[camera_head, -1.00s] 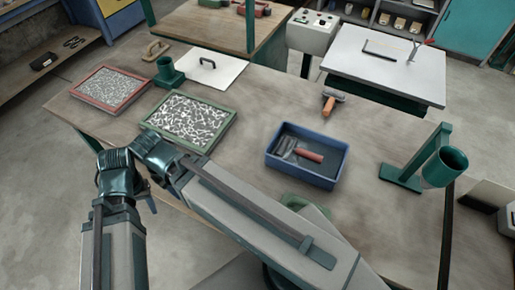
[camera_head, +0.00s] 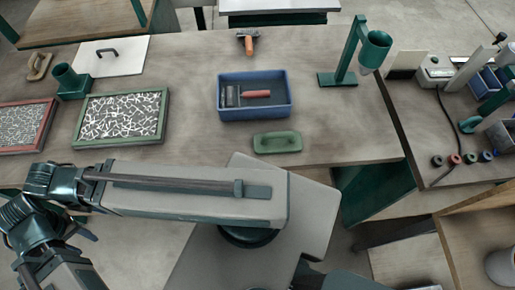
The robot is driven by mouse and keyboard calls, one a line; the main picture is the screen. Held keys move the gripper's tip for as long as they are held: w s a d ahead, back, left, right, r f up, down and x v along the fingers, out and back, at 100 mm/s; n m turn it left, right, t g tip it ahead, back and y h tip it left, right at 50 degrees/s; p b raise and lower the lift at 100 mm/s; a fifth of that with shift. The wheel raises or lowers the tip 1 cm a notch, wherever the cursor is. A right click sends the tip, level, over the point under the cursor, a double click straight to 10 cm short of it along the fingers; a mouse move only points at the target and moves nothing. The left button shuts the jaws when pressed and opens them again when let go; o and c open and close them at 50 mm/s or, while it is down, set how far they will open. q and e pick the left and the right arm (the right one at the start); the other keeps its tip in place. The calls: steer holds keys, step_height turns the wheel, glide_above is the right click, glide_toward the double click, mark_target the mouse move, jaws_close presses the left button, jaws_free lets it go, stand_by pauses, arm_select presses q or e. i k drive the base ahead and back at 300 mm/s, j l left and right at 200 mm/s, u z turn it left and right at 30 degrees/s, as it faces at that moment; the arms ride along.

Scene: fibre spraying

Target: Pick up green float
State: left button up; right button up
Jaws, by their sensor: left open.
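The green float (camera_head: 278,142) lies flat on the wooden workbench, near its front edge, with its handle up. It sits just in front of the blue tray (camera_head: 254,112), and nothing covers it. My left arm is folded across the lower left of the view. Only a small dark part of my left gripper (camera_head: 82,232) shows beside the wrist joints; it is open, well to the left of and below the float, touching nothing that I can see. My right gripper is not in view.
The blue tray holds a roller with a red handle (camera_head: 256,94). A green-framed panel (camera_head: 121,116) and a red-framed panel (camera_head: 22,124) lie to the left. A green stand with a cup (camera_head: 345,60) is at the right. The bench right of the float is clear.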

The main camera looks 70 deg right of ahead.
mark_target(283, 142)
steer(key=i+j, duration=0.2)
steer(key=j, duration=0.15)
steer(key=i+j, duration=0.2)
steer(key=j, duration=0.15)
steer(key=i+j, duration=0.2)
steer(key=j, duration=0.15)
steer(key=z, duration=3.3)
